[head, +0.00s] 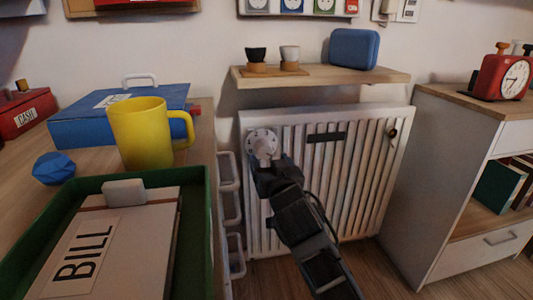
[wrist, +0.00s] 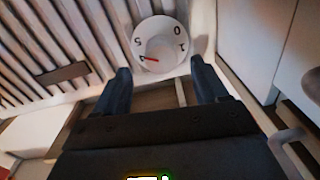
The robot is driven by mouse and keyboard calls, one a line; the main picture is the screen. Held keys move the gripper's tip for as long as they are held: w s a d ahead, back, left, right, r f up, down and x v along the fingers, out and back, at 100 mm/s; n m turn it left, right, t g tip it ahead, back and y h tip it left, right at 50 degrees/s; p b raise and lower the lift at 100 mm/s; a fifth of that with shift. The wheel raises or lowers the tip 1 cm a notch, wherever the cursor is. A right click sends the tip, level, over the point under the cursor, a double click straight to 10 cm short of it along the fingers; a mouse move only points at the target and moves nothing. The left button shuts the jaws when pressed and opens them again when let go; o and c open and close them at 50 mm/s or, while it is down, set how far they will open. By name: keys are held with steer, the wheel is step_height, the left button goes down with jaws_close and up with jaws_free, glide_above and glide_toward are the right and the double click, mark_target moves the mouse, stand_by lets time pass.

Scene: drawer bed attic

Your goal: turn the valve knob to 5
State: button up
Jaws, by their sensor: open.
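The valve knob (head: 262,141) is a round white dial at the upper left of the white ribbed radiator (head: 318,190). In the wrist view the knob (wrist: 162,42) shows printed digits, with 5, 0 and 1 readable. A red pointer mark sits at the dial's lower left, just below the 5, by a digit that looks like 4. My gripper (head: 266,165) is in front of the knob in the head view. In the wrist view my gripper (wrist: 163,82) has its two dark fingers apart, with the knob beyond and between their tips. Contact cannot be seen.
A wooden shelf (head: 320,76) with two small cups and a blue case hangs above the radiator. A desk with a yellow mug (head: 140,132) and green tray (head: 193,230) stands left. A cabinet (head: 455,200) stands right.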

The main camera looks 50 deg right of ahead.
steer(key=shift+v, duration=1.1)
steer(key=s+a+f+n+y, duration=0.3)
steer(key=s+a+f, duration=0.25)
steer(key=s, duration=0.35)
steer(key=s+a+f+n+y, duration=0.3)
steer(key=s+a+f, duration=0.2)
steer(key=s+a, duration=0.3)
steer(key=s+a+r+n+y, duration=0.15)
steer(key=s+a, duration=0.25)
steer(key=s, duration=0.7)
steer(key=s+a+r+y, duration=0.2)
steer(key=s+a+r, duration=0.1)
steer(key=s, duration=0.8)
step_height(320, 180, up, 33)
steer(key=p, duration=3.4)
steer(key=shift+a+r, duration=0.15)
steer(key=shift+r, duration=0.05)
